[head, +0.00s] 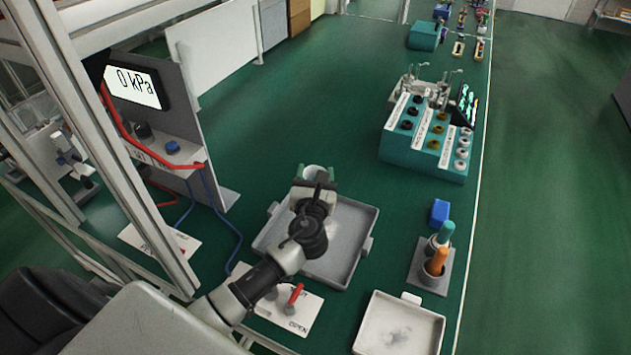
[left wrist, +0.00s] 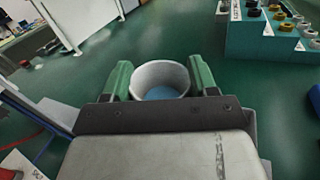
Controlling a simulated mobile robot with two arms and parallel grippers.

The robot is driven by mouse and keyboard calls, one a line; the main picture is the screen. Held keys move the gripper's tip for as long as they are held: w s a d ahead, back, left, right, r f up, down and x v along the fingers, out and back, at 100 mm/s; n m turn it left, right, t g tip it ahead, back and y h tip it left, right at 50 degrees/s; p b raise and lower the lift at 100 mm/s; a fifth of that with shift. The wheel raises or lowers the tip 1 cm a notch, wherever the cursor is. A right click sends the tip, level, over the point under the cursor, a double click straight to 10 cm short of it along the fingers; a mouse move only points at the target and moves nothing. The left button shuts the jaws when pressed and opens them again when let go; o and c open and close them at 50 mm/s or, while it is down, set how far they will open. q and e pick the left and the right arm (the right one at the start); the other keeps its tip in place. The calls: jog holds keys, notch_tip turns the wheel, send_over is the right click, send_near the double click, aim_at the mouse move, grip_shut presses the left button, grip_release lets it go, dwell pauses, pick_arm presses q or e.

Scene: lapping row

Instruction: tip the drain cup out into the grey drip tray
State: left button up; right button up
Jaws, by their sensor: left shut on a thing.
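My left gripper (head: 316,178) is shut on the drain cup (head: 315,171), a pale grey cup gripped between green fingers. In the left wrist view the cup (left wrist: 160,72) shows its open mouth between both fingers, with something bluish inside. In the head view the cup looks about upright, by the far edge of the square grey drip tray (head: 350,240). My gripper and arm hide part of that tray, and I cannot tell the cup's height above it. My right gripper is not in view.
A paler square tray (head: 400,322) lies at the front right, near a holder with an orange-handled tool (head: 437,262) and a blue block (head: 439,212). A teal rack (head: 425,145) stands behind. Open green bench lies behind the cup.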

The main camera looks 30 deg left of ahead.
pick_arm(q)
notch_tip(320, 180, down, 4)
jog(key=m+t+b, duration=0.1)
jog(key=m+b, duration=0.3)
jog(key=b, duration=0.1)
jog(key=m+t+b, duration=0.1)
jog(key=m+b, duration=0.1)
jog(key=shift+s+d+f+m+t+b, duration=0.1)
jog(key=shift+d+f+m+t+b, duration=0.05)
jog(key=shift+f+m+t+b, duration=0.2)
jog(key=shift+d+f+m+t+h, duration=0.1)
jog(key=shift+m+t+h, duration=0.15)
jog(key=shift+m+h, duration=0.45)
jog(key=m, duration=0.1)
jog(key=m+t, duration=0.1)
jog(key=m, duration=0.1)
jog(key=f+m+h, duration=0.1)
jog(key=m, duration=0.1)
jog(key=shift+d+b, duration=0.3)
jog(key=shift+d, duration=0.05)
jog(key=m, duration=0.1)
jog(key=m+h, duration=0.1)
jog(key=m, duration=0.1)
jog(key=f+m+t+h, duration=0.1)
jog(key=shift+d+m, duration=0.25)
jog(key=shift+d, duration=0.15)
